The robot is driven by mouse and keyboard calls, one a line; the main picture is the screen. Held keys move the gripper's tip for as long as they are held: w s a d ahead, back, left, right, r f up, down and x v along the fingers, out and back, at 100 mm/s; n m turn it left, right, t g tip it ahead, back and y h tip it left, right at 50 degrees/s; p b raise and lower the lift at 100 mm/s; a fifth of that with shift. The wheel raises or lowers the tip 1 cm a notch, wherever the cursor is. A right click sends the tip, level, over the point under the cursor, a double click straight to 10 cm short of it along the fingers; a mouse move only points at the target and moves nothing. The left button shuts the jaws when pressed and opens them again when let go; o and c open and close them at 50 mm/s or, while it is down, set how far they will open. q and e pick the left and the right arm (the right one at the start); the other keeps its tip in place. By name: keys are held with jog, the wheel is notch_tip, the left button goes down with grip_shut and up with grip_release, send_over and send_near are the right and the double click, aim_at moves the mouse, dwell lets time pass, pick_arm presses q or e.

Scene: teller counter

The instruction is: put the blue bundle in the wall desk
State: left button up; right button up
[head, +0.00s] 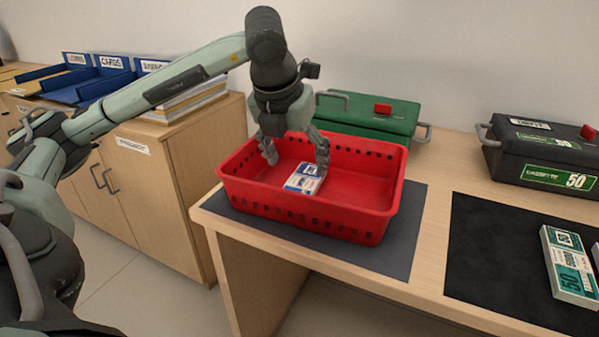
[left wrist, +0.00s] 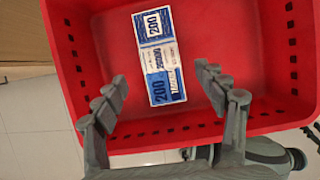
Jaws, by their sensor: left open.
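The blue bundle (head: 304,178), blue and white and marked 200, lies flat in the red basket (head: 360,215) on the counter. It also shows in the left wrist view (left wrist: 158,60), lying on the basket floor (left wrist: 215,45). My left gripper (head: 296,160) points down into the basket with its fingers spread around the bundle's place. In the left wrist view the open fingers (left wrist: 160,85) are apart, with the near end of the bundle between their tips and nothing gripped. My right gripper is not in view. I cannot tell which piece of furniture is the wall desk.
The basket stands on a dark mat (head: 412,235). A green cassette (head: 368,118) is behind it. A black cassette (head: 545,150) and green bundles (head: 568,265) are at right. A wooden cabinet (head: 150,180) with blue trays (head: 95,82) stands at left.

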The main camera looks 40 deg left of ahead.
pick_arm(q)
jog(key=v, duration=0.6)
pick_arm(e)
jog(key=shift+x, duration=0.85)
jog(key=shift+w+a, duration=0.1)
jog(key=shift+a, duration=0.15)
